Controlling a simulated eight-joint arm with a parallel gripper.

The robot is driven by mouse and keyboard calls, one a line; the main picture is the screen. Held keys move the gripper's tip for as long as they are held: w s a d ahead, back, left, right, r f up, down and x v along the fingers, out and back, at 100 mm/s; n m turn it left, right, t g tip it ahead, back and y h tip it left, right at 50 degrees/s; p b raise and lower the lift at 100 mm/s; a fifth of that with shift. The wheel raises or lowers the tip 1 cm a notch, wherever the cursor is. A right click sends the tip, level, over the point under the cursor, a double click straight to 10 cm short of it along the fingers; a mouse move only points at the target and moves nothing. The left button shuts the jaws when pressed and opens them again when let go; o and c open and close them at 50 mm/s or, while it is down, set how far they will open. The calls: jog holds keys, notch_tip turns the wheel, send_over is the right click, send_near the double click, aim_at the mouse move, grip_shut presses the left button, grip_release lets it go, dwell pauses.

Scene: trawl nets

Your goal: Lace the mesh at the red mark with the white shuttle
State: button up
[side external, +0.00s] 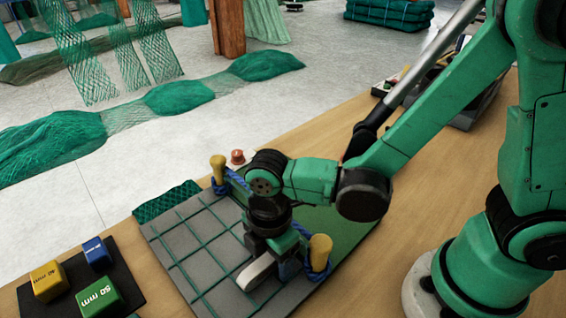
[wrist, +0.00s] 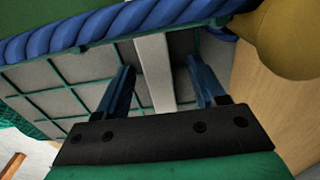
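The white shuttle (side external: 257,271) lies on or just above the mesh at the near part of the grey board, partly hidden by my gripper. In the wrist view the shuttle (wrist: 154,70) is a pale bar between my fingers, with a gap on each side. My gripper (wrist: 160,64) is open, its two blue fingers straddling the shuttle. In the side view my gripper (side external: 272,262) points down at the board. The green mesh (side external: 195,252) is stretched in squares over the board. I cannot make out a red mark on the mesh.
Yellow posts (side external: 218,168) (side external: 320,250) with blue rope stand at the board's edge, one close beside my gripper. A black tray (side external: 72,270) with yellow, blue and green blocks is at left. A small red-orange object (side external: 237,157) sits beyond the board. Dark bins stand behind my arm.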

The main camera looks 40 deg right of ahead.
aim_at(256, 268)
grip_shut()
jog(key=shift+a+r, duration=0.15)
jog(key=shift+a, duration=1.3)
jog(key=shift+r, duration=4.15)
